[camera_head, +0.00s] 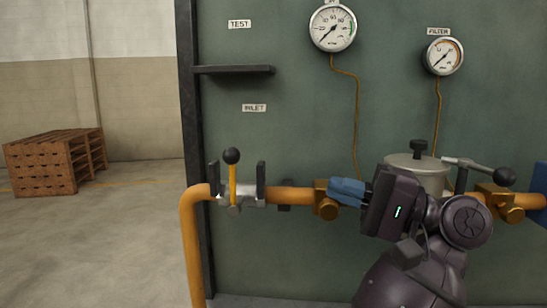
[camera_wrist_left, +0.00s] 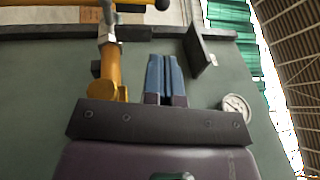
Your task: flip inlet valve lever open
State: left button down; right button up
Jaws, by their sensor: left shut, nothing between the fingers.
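The inlet valve lever (camera_head: 233,180) is a yellow bar with a black ball on top. It stands upright, across the line of the horizontal pipe, on a silver valve body (camera_head: 241,195) below the INLET label. In the left wrist view, the lever (camera_wrist_left: 125,3) shows at the top edge with its ball (camera_wrist_left: 162,4). My left gripper (camera_head: 333,189) has blue fingers, shut and empty, pointing left in the head view. It is to the right of the lever and apart from it. Its fingers also show together in the left wrist view (camera_wrist_left: 165,75). My right gripper is not in view.
Dark upright plates (camera_head: 261,180) flank the lever. The yellow pipe (camera_head: 290,194) runs right to a brass fitting (camera_head: 327,200) near my fingers. A shelf (camera_head: 234,69) juts out above. A filter housing (camera_head: 420,165) and another ball-ended handle (camera_head: 478,167) stand at right.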

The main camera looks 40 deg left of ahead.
pick_arm(q)
jog(key=p, duration=0.3)
send_near(232, 181)
jog(key=a+r, duration=0.2)
jog(key=s+a+r, duration=0.1)
jog(key=a+r, duration=0.2)
jog(key=shift+s, duration=0.1)
jog(key=shift+s+a, duration=0.15)
jog(key=shift+a, duration=0.4)
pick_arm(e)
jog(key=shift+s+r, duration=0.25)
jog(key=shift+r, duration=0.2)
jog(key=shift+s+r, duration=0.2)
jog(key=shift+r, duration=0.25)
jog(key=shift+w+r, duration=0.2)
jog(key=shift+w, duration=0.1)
pick_arm(q)
jog(key=shift+a, duration=0.1)
